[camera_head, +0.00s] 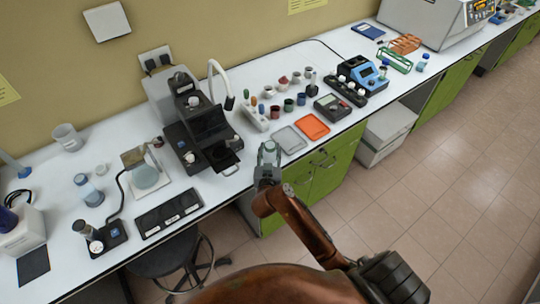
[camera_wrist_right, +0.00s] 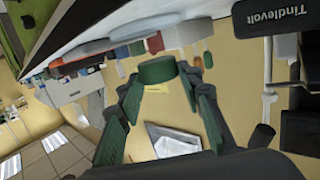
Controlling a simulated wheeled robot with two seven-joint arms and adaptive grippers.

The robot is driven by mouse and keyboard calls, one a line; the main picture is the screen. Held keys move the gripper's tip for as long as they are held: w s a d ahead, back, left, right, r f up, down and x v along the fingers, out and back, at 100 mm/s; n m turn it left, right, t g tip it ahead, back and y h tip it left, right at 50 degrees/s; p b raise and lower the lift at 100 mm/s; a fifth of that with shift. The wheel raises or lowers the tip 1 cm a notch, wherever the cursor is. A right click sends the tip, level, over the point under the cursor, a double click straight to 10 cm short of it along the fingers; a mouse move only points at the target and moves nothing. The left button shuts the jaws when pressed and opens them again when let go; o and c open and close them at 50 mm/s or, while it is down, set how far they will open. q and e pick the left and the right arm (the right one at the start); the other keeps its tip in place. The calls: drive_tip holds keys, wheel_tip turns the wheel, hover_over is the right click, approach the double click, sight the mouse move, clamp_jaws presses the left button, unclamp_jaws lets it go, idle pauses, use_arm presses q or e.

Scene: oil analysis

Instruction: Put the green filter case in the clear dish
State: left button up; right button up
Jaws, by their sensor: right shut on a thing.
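My right gripper (camera_head: 268,158) is at the front edge of the bench, just left of a pale grey see-through square dish (camera_head: 288,140), which I take for the clear dish. In the right wrist view a short, round green case (camera_wrist_right: 157,70) sits between the tips of the right gripper (camera_wrist_right: 158,85), which is shut on it. My left gripper is out of view.
An orange tray (camera_head: 312,126) lies right of the grey dish. Behind are a rack of coloured vials (camera_head: 254,117) and several small cups. A black microscope-like instrument (camera_head: 205,130) stands to the left, and a blue device (camera_head: 362,75) to the right.

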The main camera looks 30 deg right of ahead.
sight(270, 159)
drive_tip(key=f+b, duration=0.1)
drive_tip(key=f, duration=0.3)
drive_tip(key=shift+w+d+b, duration=0.1)
drive_tip(key=shift+d+b, duration=0.1)
drive_tip(key=shift+b, duration=0.2)
drive_tip(key=shift+r, duration=0.1)
drive_tip(key=o, duration=0.9)
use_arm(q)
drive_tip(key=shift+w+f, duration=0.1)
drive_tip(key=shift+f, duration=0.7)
use_arm(e)
drive_tip(key=shift+o, duration=0.2)
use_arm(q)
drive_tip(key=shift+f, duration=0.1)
use_arm(e)
drive_tip(key=shift+s+a+r, duration=0.1)
drive_tip(key=shift+s+a, duration=0.05)
drive_tip(key=shift+s, duration=0.05)
use_arm(q)
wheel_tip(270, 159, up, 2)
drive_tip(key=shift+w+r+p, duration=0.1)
drive_tip(key=shift+p, duration=1)
use_arm(e)
drive_tip(key=v, duration=1.1)
drive_tip(key=shift+s, duration=0.2)
drive_tip(key=shift+a, duration=0.1)
